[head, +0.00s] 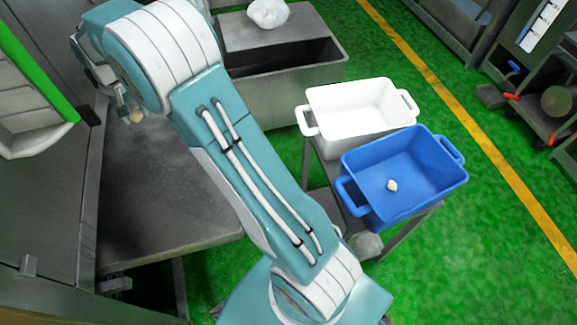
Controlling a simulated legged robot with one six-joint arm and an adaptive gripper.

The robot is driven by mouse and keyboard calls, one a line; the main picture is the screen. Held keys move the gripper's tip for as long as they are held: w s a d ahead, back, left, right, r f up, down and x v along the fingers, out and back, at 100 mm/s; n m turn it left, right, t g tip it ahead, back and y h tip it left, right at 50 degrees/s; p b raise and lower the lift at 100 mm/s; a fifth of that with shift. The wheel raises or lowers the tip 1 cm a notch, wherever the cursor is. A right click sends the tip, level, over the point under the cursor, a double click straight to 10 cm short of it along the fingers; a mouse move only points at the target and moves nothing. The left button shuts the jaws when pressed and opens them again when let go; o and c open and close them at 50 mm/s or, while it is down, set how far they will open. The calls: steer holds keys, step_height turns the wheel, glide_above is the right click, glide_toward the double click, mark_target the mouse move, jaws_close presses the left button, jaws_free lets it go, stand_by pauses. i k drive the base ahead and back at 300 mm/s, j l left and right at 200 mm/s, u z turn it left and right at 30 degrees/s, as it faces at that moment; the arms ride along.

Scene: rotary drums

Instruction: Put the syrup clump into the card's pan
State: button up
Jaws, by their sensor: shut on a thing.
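My gripper (127,109) is at the upper left, beside the drum's steel front and above the steel table. It is small in view and partly hidden by my arm. A small tan lump (136,116), which looks like the syrup clump, is at its fingertips, and the gripper is shut on it. A white pan (350,128) and a blue pan (418,187) stand side by side on a cart, right of my arm. A small cream lump (392,185) lies in the blue pan. The white pan looks empty. I cannot make out a card naming either pan.
The steel table (165,200) lies below my gripper. A steel trough (290,85) with a white bundle (268,12) on its top stands behind. A green-edged panel (40,75) is at the far left. Green floor (500,240) is clear at right.

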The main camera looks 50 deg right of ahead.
mark_target(406, 180)
steer(key=k+j+z, duration=0.15)
steer(key=k, duration=0.25)
steer(key=k+j+z, duration=0.1)
steer(key=k+j, duration=0.2)
steer(key=l+z, duration=0.15)
steer(key=z, duration=0.3)
steer(key=l+z, duration=0.1)
steer(key=z, duration=0.4)
steer(key=l+z, duration=0.1)
steer(key=z, duration=0.35)
steer(key=i, duration=0.05)
